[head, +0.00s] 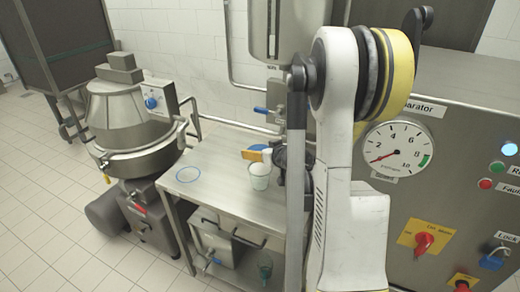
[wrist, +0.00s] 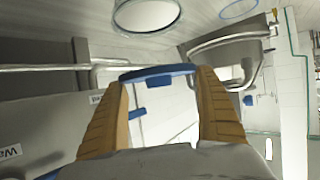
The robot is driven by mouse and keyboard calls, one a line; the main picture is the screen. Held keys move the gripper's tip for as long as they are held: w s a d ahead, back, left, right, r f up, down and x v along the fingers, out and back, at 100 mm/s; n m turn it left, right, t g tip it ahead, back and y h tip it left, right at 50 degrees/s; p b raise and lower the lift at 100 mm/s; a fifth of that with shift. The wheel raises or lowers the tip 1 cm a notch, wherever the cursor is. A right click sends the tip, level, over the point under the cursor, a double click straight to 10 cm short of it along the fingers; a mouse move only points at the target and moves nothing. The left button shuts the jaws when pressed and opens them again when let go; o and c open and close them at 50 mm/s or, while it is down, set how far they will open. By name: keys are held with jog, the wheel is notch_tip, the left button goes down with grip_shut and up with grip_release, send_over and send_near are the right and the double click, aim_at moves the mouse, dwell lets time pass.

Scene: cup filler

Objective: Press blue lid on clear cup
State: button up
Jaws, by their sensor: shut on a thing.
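The clear cup (head: 259,177) stands upright on the steel table, with pale contents, in the head view. Its round opening (wrist: 146,12) shows at the top edge of the wrist view, partly cut off. My gripper (wrist: 160,76) has its two tan fingers shut on the blue lid (wrist: 150,73), which is seen nearly edge-on between the fingertips. In the head view my gripper (head: 254,155) is just above the cup's rim, with a small bit of blue beside a tan finger. The lid and cup look apart in the wrist view. My arm hides part of the gripper.
The steel table (head: 215,187) is mostly clear left of the cup and bears a blue ring mark (head: 188,174). A steel mixer (head: 130,115) stands left. A blue-handled valve (head: 268,111) is behind. A control panel (head: 450,165) with a gauge stands right.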

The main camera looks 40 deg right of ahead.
aim_at(260, 168)
jog(key=shift+f+b, duration=0.45)
jog(key=shift+f, duration=0.45)
notch_tip(260, 168, down, 3)
jog(key=shift+r+b, duration=0.1)
jog(key=shift+b, duration=1)
grip_shut()
jog(key=shift+f+b, duration=0.4)
jog(key=shift+s+a+f+b, duration=0.1)
jog(key=shift+f+b, duration=0.2)
jog(key=shift+f, duration=0.05)
jog(key=shift+s+a+b, duration=0.2)
jog(key=shift+a+b, duration=0.15)
jog(key=shift+a, duration=0.6)
jog(key=shift+f+b, duration=0.35)
jog(key=shift+b, duration=0.05)
